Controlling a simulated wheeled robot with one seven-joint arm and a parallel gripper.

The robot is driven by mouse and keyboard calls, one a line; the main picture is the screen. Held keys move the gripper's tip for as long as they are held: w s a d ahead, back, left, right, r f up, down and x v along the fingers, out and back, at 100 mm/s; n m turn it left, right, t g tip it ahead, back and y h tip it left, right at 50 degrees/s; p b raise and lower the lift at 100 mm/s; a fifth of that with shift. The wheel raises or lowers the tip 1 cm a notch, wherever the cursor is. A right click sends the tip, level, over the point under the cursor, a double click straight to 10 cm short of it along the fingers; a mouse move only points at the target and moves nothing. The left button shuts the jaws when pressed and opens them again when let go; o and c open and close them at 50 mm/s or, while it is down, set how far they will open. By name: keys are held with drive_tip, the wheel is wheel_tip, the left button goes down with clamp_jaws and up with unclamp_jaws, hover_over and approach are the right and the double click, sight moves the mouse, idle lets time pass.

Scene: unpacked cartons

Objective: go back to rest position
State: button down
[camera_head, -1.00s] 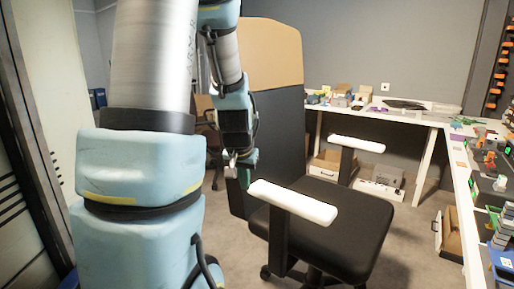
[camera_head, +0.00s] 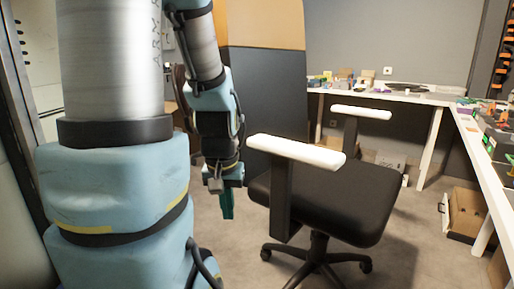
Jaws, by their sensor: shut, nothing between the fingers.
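My gripper (camera_head: 226,204) hangs from my folded arm, left of the middle of the view, with its teal fingers pointing down. It is shut and holds nothing. It is in the air to the left of the office chair's near white armrest (camera_head: 296,150), with a small gap showing in the picture. My upper arm fills the left of the view and hides what is behind it.
A black office chair (camera_head: 335,205) stands close on the right. A dark grey partition with a tan top (camera_head: 268,85) is behind my gripper. White tables (camera_head: 385,95) with small items run along the back and right. Open cartons (camera_head: 466,212) sit on the floor below. Grey floor (camera_head: 405,255) is clear at front right.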

wheel_tip(320, 180, down, 7)
drive_tip(key=b, duration=0.6)
wheel_tip(320, 180, up, 33)
drive_tip(key=p, duration=3.3)
drive_tip(key=shift+s+p, duration=0.25)
drive_tip(key=shift+p, duration=0.05)
